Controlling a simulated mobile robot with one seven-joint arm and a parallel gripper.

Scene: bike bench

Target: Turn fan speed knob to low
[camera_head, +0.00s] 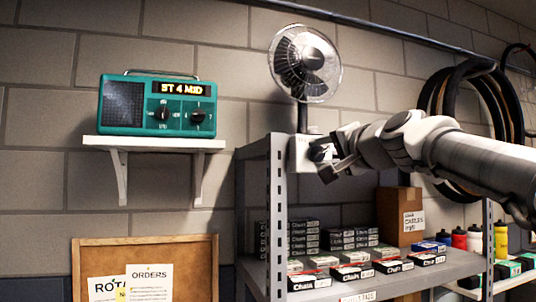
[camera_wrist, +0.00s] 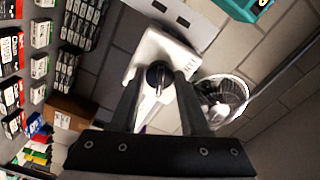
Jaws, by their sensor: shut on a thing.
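A fan (camera_head: 305,64) with a round grille stands on a white base (camera_head: 300,154) on top of the grey metal shelf. The fan head also shows at the right in the wrist view (camera_wrist: 222,98). The dark speed knob (camera_wrist: 158,74) is on the face of the white base (camera_wrist: 150,48). My gripper (camera_wrist: 158,80) has its two fingers on either side of the knob, shut on it. In the head view my gripper (camera_head: 328,160) is at the front of the base and hides the knob. The speed marks cannot be read.
A teal radio (camera_head: 150,105) sits on a white wall shelf (camera_head: 150,143) at the left. The grey metal shelf (camera_head: 262,200) holds several small boxes and a cardboard box (camera_head: 400,215) below my arm. Tires (camera_head: 470,100) hang at the right. A corkboard (camera_head: 190,250) is at lower left.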

